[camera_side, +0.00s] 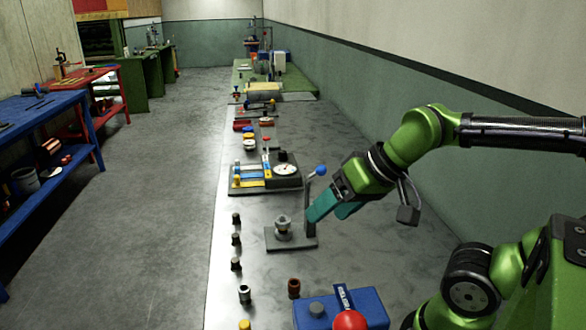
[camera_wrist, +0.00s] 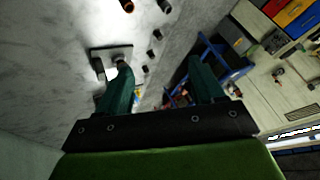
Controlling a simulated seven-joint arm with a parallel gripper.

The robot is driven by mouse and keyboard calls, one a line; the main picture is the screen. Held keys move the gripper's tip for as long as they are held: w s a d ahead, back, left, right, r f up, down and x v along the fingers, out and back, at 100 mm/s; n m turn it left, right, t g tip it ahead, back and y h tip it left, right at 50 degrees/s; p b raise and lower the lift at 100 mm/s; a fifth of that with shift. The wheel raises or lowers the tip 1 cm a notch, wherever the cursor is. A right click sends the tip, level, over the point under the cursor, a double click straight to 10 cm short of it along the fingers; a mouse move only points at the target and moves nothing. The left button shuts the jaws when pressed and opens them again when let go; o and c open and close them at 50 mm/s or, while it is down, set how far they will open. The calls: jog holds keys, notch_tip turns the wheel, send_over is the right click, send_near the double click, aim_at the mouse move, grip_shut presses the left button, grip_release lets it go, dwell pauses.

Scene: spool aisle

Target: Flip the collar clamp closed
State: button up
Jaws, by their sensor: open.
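The collar clamp sits on a small dark base plate (camera_side: 272,243) on the grey bench. It has a round metallic collar (camera_side: 283,224), an upright post (camera_side: 308,222) and a lever with a blue ball knob (camera_side: 320,171), raised above the post and leaning right. My gripper (camera_side: 328,212), with teal fingers, is just right of the post, below the knob. It is open with nothing between the fingers; any contact with the post cannot be told. In the wrist view the plate (camera_wrist: 98,57) lies beyond the left finger of my gripper (camera_wrist: 158,66), which partly hides the clamp.
A dial gauge fixture (camera_side: 286,170) stands behind the clamp. Several dark knobs (camera_side: 236,239) line the bench's left edge. A blue box (camera_side: 363,307) with a red ball (camera_side: 349,320) is in front. The bench right of the fixture is clear.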

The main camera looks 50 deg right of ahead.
jog(key=shift+d+f, duration=0.1)
jog(key=shift+d, duration=0.15)
jog(key=shift+c, duration=1.2)
jog(key=w+d+m, duration=0.1)
jog(key=d, duration=0.2)
jog(key=w+d+m+g+h, duration=0.1)
jog(key=w+d+m, duration=0.1)
jog(key=d, duration=0.2)
jog(key=w+d+m, duration=0.1)
jog(key=d, duration=0.2)
jog(key=shift+w+d+r+m+g+h, duration=0.15)
jog(key=shift+d+r+m+g+h, duration=0.1)
jog(key=shift+r+m+g+h, duration=0.05)
jog(key=c, duration=0.9)
jog(key=d+m, duration=0.1)
jog(key=d, duration=0.3)
jog(key=d+r+m+g, duration=0.1)
jog(key=d, duration=0.4)
jog(key=d+r+m, duration=0.1)
jog(key=d+m, duration=0.1)
jog(key=d, duration=0.3)
jog(key=shift+w+d+r+g, duration=0.1)
jog(key=shift+w+d+g, duration=0.1)
jog(key=shift+w+g, duration=0.15)
grip_shut()
jog(key=r, duration=0.1)
jog(key=r+y, duration=0.1)
jog(key=shift+d+r+y, duration=0.3)
jog(key=shift+d, duration=0.05)
